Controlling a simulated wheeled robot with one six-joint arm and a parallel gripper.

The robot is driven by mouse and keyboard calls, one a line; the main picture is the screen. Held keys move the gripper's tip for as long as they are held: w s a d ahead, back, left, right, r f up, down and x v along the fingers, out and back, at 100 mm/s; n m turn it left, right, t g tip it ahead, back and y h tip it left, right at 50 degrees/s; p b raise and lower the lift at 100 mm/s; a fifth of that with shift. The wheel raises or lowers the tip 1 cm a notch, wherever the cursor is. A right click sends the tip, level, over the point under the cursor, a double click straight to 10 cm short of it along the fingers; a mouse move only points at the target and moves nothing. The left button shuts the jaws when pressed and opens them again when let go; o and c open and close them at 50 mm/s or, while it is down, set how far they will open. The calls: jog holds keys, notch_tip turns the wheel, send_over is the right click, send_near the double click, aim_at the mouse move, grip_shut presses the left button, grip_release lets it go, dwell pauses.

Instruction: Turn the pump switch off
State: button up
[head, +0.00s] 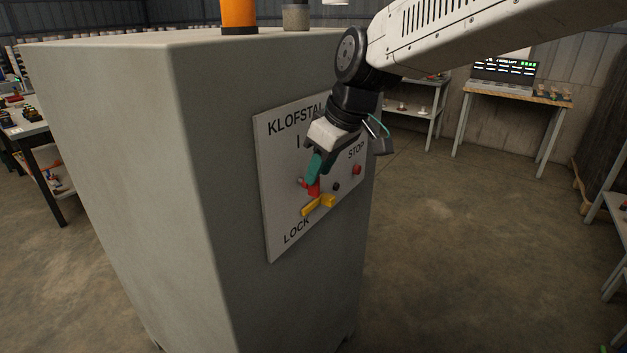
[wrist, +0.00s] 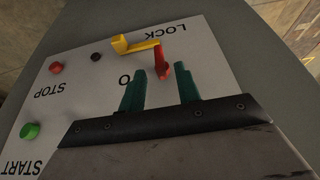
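The red pump switch (head: 313,187) sits on the white panel (head: 276,215) of a grey cabinet. Its handle (wrist: 163,68) points away from the LOCK label in the wrist view. A yellow lock piece (head: 318,206) lies beside the switch on the LOCK side; it also shows in the wrist view (wrist: 133,45). My gripper (head: 315,168) is at the panel with teal fingertips. In the wrist view my gripper (wrist: 162,84) is open, one finger on each side of the handle's end, with gaps visible. Contact with the handle is not clear. The O label (wrist: 125,79) shows beside one finger.
A red STOP button (head: 356,169) and a dark button (head: 336,185) are on the panel near my gripper. A green START button (wrist: 30,131) shows in the wrist view. An orange lamp (head: 239,15) stands on the cabinet. Open floor lies to the right.

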aim_at(315, 196)
jog(key=shift+x, duration=1.85)
